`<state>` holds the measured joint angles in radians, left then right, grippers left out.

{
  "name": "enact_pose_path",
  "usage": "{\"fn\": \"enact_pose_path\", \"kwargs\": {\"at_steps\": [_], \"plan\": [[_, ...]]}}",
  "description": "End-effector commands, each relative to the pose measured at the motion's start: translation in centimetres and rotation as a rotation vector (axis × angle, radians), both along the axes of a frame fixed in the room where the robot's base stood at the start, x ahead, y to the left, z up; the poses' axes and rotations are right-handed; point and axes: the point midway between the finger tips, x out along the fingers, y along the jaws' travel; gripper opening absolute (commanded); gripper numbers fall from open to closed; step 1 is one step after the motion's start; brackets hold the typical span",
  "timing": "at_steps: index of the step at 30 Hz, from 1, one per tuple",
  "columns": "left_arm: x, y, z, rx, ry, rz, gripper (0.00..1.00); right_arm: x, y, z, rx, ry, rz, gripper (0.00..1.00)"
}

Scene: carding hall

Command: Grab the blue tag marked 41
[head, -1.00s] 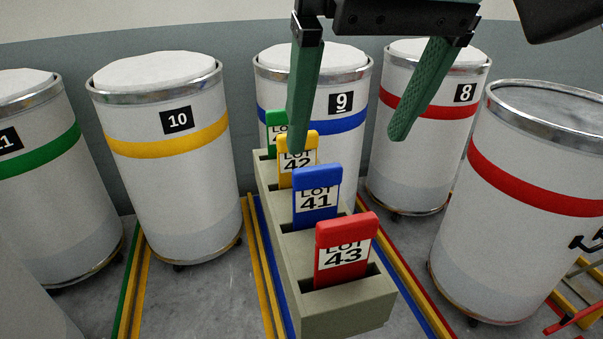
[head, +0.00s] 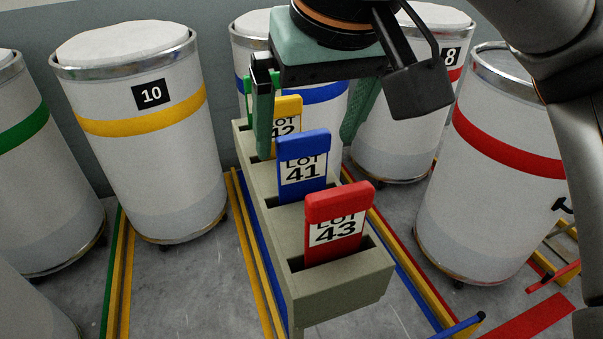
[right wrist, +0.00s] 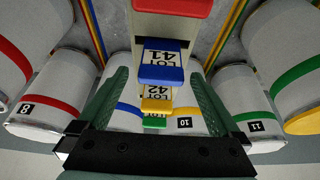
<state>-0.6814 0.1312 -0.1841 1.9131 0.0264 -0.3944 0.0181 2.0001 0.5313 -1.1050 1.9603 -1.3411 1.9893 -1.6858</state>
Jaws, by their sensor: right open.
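The blue tag (head: 303,162) marked LOT 41 stands upright in a slot of the grey-green rack (head: 330,288), between the yellow 42 tag (head: 287,108) and the red 43 tag (head: 338,212). My right gripper (head: 306,146) is open and empty above the rack, one green finger on either side of the tag row. In the right wrist view the blue tag (right wrist: 161,73) shows in the gap between the fingertips (right wrist: 159,70), with its top towards the gripper. No contact shows, and the exact depth is unclear. My left gripper is out of view.
A green tag (head: 248,84) at the rack's far end is mostly hidden by my gripper. White drums stand around, including one with a yellow band (head: 150,120) and one with a red band (head: 505,150). Coloured rails run along the floor beside the rack.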

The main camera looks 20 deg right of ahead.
Motion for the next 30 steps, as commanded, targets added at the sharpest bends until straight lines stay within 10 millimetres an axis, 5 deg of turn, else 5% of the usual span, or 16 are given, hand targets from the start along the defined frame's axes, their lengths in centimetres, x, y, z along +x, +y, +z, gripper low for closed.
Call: {"fn": "enact_pose_path", "kwargs": {"at_steps": [6, 15, 30], "plan": [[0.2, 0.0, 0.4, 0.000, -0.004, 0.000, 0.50, 1.2, 0.2, -2.8, -0.001, 0.002, 0.000, 1.00], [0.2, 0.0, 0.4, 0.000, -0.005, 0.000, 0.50, 1.4, 0.2, -3.2, 0.000, 0.000, -0.001, 1.00], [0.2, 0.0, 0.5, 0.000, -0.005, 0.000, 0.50, 1.4, 0.2, -3.2, 0.000, 0.000, 0.000, 0.44]]}}
